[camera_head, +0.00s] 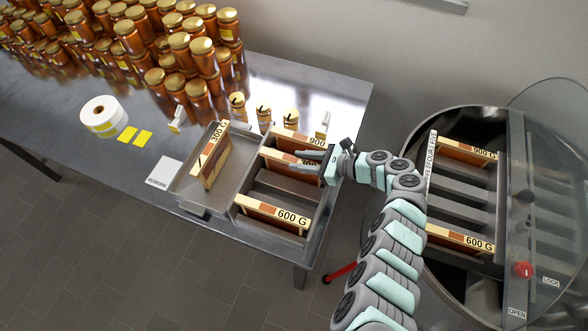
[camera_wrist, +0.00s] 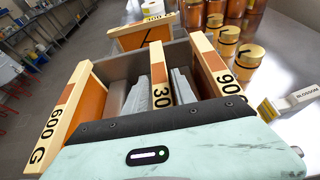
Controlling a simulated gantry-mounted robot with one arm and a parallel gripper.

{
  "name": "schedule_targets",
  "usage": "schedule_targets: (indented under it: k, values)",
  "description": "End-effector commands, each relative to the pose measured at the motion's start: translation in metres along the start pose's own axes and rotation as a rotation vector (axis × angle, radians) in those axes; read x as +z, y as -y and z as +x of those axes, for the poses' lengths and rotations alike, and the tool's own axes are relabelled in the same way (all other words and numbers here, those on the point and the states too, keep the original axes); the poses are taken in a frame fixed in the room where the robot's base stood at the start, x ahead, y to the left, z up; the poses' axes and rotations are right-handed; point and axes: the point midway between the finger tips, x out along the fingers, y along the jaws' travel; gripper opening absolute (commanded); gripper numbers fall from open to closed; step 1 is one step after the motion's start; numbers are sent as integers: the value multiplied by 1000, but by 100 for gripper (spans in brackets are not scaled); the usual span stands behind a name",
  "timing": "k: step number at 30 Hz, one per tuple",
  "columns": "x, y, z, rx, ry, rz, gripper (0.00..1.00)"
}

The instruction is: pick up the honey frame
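Several honey frames with pale wooden top bars show. In the metal box (camera_head: 240,196), a 600 G frame (camera_head: 270,213) stands in front and a 900-marked frame (camera_head: 300,138) at the back. A 300-marked frame, its bar showing in the wrist view (camera_wrist: 155,62), stands between them, partly hidden by my gripper (camera_head: 306,163). My grey fingers reach down on either side of this bar and look open, with no clear grip on it. Another frame, marked 300 G (camera_head: 212,155), leans on the tray left of the box.
A round metal drum (camera_head: 410,225) with a clear lid stands at right, holding 900 G (camera_head: 468,150) and 600 G (camera_head: 462,238) frames. Stacked honey jars (camera_head: 185,55) fill the table's back left. A label roll (camera_head: 100,113) and a white scale-like plate (camera_head: 164,173) lie at left.

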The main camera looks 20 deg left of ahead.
Motion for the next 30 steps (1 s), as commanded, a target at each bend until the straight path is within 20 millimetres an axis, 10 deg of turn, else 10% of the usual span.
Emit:
schedule_targets:
  k: [11, 30]
  values:
    - [0, 0, 0, 0, 0, 0, 0]
    - [0, 0, 0, 0, 0, 0, 0]
